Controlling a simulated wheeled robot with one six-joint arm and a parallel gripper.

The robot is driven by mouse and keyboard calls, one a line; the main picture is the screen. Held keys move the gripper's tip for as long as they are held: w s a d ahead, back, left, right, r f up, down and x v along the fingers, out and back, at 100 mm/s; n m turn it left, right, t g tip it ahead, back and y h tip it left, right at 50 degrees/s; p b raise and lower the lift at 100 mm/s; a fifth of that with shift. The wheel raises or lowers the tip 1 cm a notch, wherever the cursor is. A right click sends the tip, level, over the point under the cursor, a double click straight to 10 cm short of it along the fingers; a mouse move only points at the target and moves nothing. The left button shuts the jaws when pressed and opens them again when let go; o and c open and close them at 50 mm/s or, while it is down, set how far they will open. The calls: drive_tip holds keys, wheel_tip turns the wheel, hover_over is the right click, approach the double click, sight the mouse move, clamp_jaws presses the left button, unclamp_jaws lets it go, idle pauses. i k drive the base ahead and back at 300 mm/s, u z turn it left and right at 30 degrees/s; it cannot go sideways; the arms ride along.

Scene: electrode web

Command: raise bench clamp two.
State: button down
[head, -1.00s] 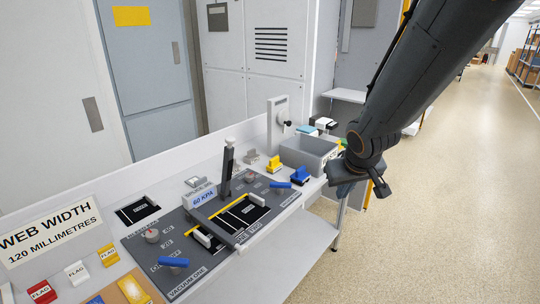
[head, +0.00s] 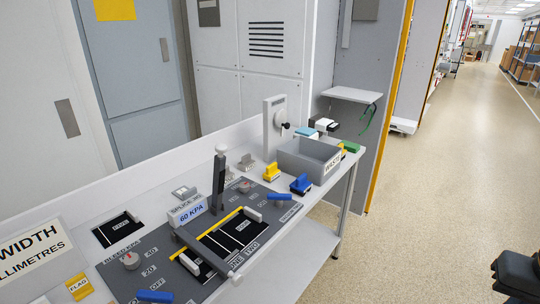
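The splice bench panel (head: 135,270) carries a dark bar (head: 205,250) lying flat across it. Its near end is by the labels ONE and TWO (head: 245,256) on the front edge. A second dark bar (head: 218,185) with a pale knob stands upright at the back, a little to the right. I cannot tell for certain which bar is clamp two. My gripper (head: 515,272) is at the lower right edge, dark and partly cut off, well away from the bench over the floor. Its fingers are not clear enough to tell open from shut.
Blue handles (head: 278,196) lie on the panel. A small wall shelf (head: 352,94) is behind. The floor (head: 420,200) to the right is clear.

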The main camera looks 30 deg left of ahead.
sight(220, 160)
drive_tip(key=z, duration=0.05)
drive_tip(key=k, duration=0.65)
drive_tip(key=u, duration=1.1)
drive_tip(key=i, duration=0.5)
